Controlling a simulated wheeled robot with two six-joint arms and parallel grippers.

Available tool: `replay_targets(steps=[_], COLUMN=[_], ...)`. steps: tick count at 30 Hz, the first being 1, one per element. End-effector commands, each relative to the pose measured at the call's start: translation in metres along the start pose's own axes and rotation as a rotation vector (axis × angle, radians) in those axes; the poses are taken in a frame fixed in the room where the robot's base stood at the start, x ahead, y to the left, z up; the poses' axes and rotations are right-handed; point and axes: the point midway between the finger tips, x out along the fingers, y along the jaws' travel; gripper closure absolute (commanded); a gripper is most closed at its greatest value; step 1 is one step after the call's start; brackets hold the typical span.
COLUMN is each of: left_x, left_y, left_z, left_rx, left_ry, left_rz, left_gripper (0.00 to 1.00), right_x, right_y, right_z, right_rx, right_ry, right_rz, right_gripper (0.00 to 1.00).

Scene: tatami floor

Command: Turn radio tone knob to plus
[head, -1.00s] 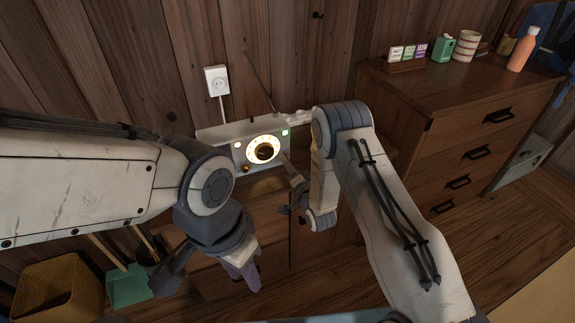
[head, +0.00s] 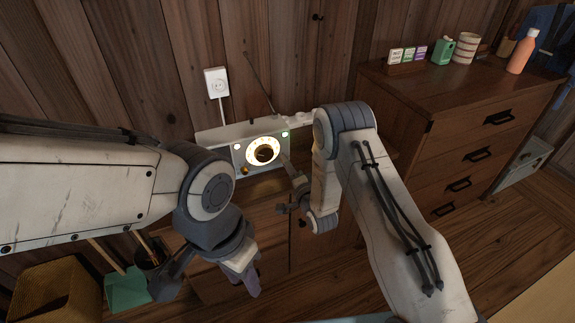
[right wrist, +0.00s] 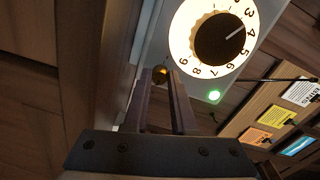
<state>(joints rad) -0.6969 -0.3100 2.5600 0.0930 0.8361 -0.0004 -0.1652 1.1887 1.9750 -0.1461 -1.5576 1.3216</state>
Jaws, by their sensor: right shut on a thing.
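The radio (head: 203,137) is a pale box with a lit round dial (head: 264,150), standing against the wall. In the right wrist view the dial (right wrist: 212,38) has numbers around a dark centre. A small brass knob (right wrist: 161,74) sits at the radio's lower right corner. My right gripper (right wrist: 165,78) is shut on this knob; its fingers partly hide it, and I see no plus mark. Another brass knob (head: 245,169) shows at the radio's lower left. My left gripper (head: 252,287) hangs in front of the radio's cabinet, pointing down, away from the radio; its jaw opening is unclear.
A green light (right wrist: 214,95) glows beside the dial. A wooden chest of drawers (head: 455,125) stands at right, with a bottle (head: 523,52) and small boxes on top. A wall outlet (head: 216,82) is behind the radio. A basket (head: 60,292) and green dustpan (head: 127,289) stand lower left.

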Motion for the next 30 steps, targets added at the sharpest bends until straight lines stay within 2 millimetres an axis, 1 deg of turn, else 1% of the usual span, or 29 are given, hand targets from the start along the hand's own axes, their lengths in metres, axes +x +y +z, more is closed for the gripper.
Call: replay_targets(steps=[1, 2, 3, 4, 12, 16, 20, 24, 27, 30], left_x=[0.000, 0.000, 0.000, 0.000, 0.000, 0.001, 0.002, 0.003, 0.005, 0.006], left_y=[0.000, 0.000, 0.000, 0.000, 0.000, 0.000, 0.000, 0.000, 0.000, 0.000], left_z=[0.000, 0.000, 0.000, 0.000, 0.000, 0.000, 0.000, 0.000, 0.000, 0.000], left_rx=[0.000, 0.000, 0.000, 0.000, 0.000, 0.000, 0.000, 0.000, 0.000, 0.000], left_ry=[0.000, 0.000, 0.000, 0.000, 0.000, 0.000, 0.000, 0.000, 0.000, 0.000], left_rz=[0.000, 0.000, 0.000, 0.000, 0.000, 0.000, 0.000, 0.000, 0.000, 0.000], left_gripper=[0.62, 0.62, 0.62, 0.62, 0.62, 0.62, 0.62, 0.62, 0.62, 0.62], right_x=[-0.001, 0.000, 0.000, 0.000, 0.000, -0.007, -0.028, -0.057, -0.076, -0.091], right_y=[0.001, 0.001, 0.001, 0.001, 0.000, 0.001, 0.001, 0.002, 0.002, 0.002], right_z=[-0.001, -0.001, -0.001, -0.001, 0.000, 0.000, 0.000, 0.000, 0.000, -0.001], right_rx=[0.001, 0.000, 0.000, 0.000, -0.001, -0.001, -0.001, 0.001, 0.000, 0.000], right_ry=[0.003, 0.003, 0.003, 0.002, 0.001, 0.000, 0.000, 0.001, 0.001, 0.002], right_rz=[0.003, 0.003, 0.003, 0.003, 0.001, 0.002, 0.005, 0.006, 0.006, 0.006], right_gripper=[1.00, 0.64, 0.49, 0.45, 0.45, 0.45, 0.45, 0.45, 0.45, 0.45])
